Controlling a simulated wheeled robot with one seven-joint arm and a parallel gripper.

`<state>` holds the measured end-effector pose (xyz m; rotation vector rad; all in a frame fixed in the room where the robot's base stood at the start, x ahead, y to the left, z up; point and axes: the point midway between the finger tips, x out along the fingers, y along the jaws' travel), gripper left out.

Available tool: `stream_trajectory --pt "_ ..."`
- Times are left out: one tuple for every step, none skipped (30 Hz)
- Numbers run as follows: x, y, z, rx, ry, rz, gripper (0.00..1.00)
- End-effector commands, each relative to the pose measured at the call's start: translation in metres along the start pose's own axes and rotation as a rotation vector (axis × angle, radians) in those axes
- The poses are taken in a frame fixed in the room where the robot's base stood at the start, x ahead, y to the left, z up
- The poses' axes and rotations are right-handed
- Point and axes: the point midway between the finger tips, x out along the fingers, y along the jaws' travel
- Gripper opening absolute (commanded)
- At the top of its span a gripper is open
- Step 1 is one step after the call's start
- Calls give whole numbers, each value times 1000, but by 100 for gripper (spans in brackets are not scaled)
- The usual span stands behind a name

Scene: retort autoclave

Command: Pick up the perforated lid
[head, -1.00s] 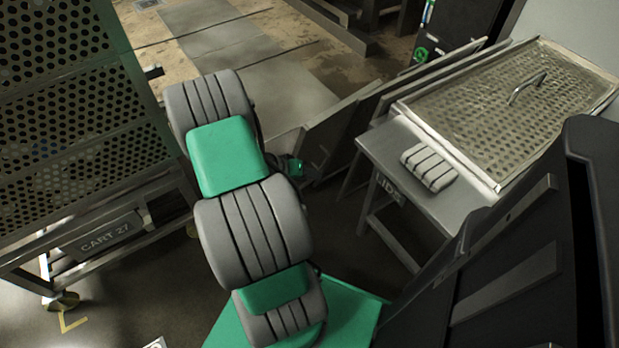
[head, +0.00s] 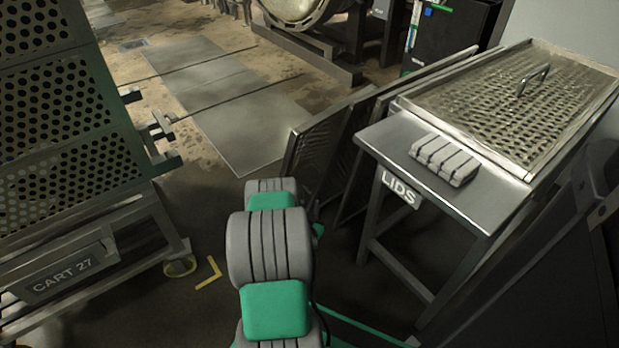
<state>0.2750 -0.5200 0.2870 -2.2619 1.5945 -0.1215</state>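The perforated lid (head: 490,105) is a flat metal sheet full of small holes with a raised rim. It lies on the table marked LIDS (head: 480,195) at the upper right of the head view. A thin arched handle (head: 532,78) stands up from its far part. My grey and green arm shows at the bottom middle, left of the table and apart from it. My gripper does not show in the head view.
A folded grey cloth-like bundle (head: 445,160) lies on the table in front of the lid. Flat panels (head: 325,140) lean beside the table's left side. A perforated cart marked CART 27 (head: 75,270) stands at the left.

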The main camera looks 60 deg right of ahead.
Motion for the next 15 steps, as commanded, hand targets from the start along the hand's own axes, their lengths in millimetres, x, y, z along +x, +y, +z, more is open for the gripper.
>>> stream_trajectory --pt "4 2 0 -1 1 3 39" --pt "6 2 0 0 1 3 39" --pt "10 2 0 0 2 3 39" --pt "13 3 1 0 1 4 39" --pt "16 3 1 0 1 4 39" --pt "21 3 2 1 1 4 39" --pt "25 4 2 0 1 5 39" --pt "28 4 2 0 0 5 39" --pt "33 4 2 0 1 4 39" --pt "37 4 2 1 1 5 39" --pt "41 4 2 1 1 5 39" --pt "45 4 1 1 1 5 39" --pt "47 3 1 -1 1 4 39" --pt "49 3 2 -1 0 4 39" --pt "51 3 1 -1 0 3 39"
